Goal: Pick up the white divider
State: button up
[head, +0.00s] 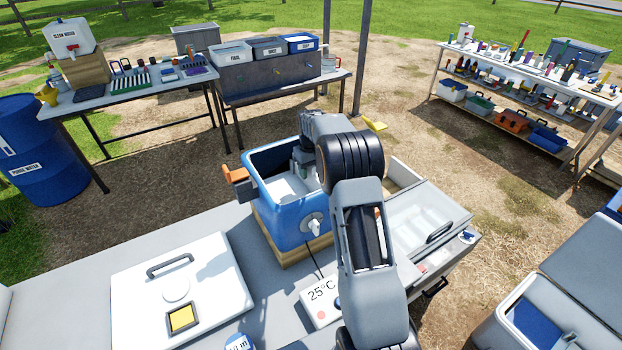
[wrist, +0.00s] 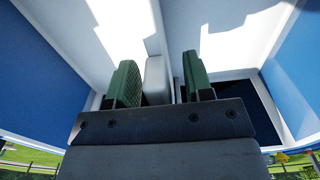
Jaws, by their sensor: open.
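The blue cooler box (head: 282,218) stands open on the grey worktop, white inside, with a tap on its front. My arm reaches down into it. My gripper (wrist: 158,62) is open inside the box, with its two green-padded fingers apart. A white upright piece with a rounded end, seemingly the white divider (wrist: 157,82), shows between the fingers, closer to the left one. I cannot tell whether it touches either finger. In the head view my arm hides much of the box's inside, and the divider cannot be made out clearly.
A white lid with a handle (head: 215,295) lies at the left on the worktop. A temperature display (head: 320,298) is in front of the box. A clear-lidded bin (head: 425,215) stands close on the right. The box's blue walls (wrist: 40,75) surround my gripper.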

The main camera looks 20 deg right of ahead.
jog(key=shift+f, duration=0.25)
grip_shut()
dwell(0.3)
